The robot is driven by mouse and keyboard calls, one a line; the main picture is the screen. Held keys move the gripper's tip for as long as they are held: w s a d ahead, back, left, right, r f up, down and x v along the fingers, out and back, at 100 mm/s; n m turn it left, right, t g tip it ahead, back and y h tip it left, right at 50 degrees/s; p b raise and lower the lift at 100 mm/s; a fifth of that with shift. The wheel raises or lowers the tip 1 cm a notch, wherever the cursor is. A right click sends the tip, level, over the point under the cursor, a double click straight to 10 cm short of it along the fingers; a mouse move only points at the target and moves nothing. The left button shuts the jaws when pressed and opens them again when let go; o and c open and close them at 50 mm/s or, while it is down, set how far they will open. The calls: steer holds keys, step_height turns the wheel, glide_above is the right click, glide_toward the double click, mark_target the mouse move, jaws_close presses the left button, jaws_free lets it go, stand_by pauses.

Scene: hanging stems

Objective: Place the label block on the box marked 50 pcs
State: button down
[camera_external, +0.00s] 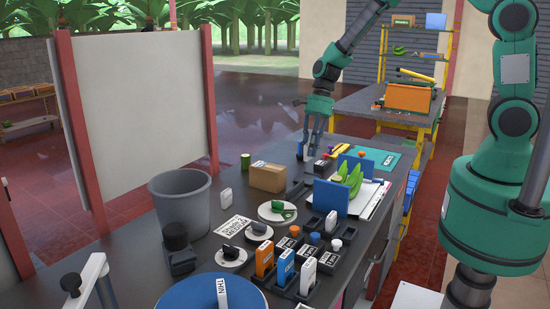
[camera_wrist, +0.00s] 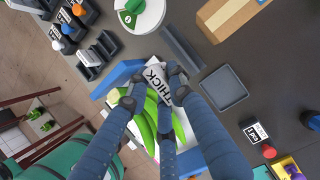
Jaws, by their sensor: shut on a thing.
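My gripper (camera_external: 314,150) hangs above the far part of the dark bench in the external view. In the wrist view its fingers (camera_wrist: 156,92) are closed around a white label block (camera_wrist: 154,79) reading THICK. The block is held tilted over green leaves and a blue stand; I cannot make it out in the external view. A cardboard box (camera_external: 268,177) with a small label stands on the bench, and its edge shows in the wrist view (camera_wrist: 228,14). Its label is too small to read, so I cannot tell which box is marked 50 pcs.
Green leaves (camera_external: 347,176) rest by a blue stand (camera_external: 331,197). A shallow dark tray (camera_wrist: 223,88) is empty. White plates (camera_external: 277,212), a grey bin (camera_external: 181,204) and several labelled blocks in dark holders crowd the near bench. A small labelled block (camera_wrist: 255,133) stands right of the fingers.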

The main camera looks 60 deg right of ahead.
steer(key=shift+w, duration=0.15)
steer(key=w+a, duration=0.1)
steer(key=w, duration=0.4)
steer(key=w+f, duration=0.1)
steer(key=w, duration=0.4)
steer(key=w+a, duration=0.1)
steer(key=w, duration=0.4)
steer(key=shift+w+a+f, duration=0.2)
steer(key=shift+w+a, duration=0.1)
steer(key=shift+f, duration=0.1)
steer(key=shift+f, duration=1.7)
steer(key=shift+f, duration=0.15)
steer(key=c, duration=1.5)
jaws_free()
steer(key=shift+c, duration=0.2)
steer(key=v, duration=1.2)
